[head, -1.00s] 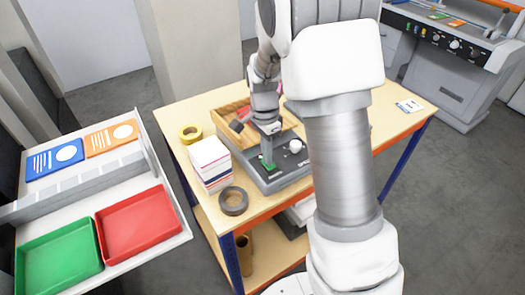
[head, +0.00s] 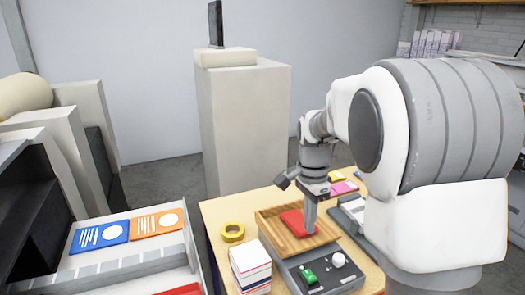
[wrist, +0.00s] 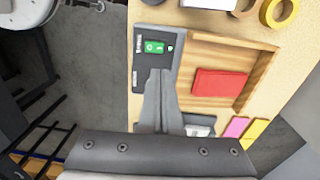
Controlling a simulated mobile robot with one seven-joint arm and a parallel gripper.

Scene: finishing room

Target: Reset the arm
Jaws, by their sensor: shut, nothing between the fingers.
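My gripper (head: 309,215) is shut and empty. In the head view it points down in front of the wooden tray (head: 268,218), above the table. In the wrist view my gripper (wrist: 160,75) shows its closed fingers over the grey control box (wrist: 140,75), near its green switch (wrist: 153,47). I cannot tell exactly how high the fingertips are above the box.
A red block (head: 292,222) lies in the wooden tray. Pink and yellow cards (head: 343,187) lie behind. A shelf with blue and orange cards (head: 100,235) is at left.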

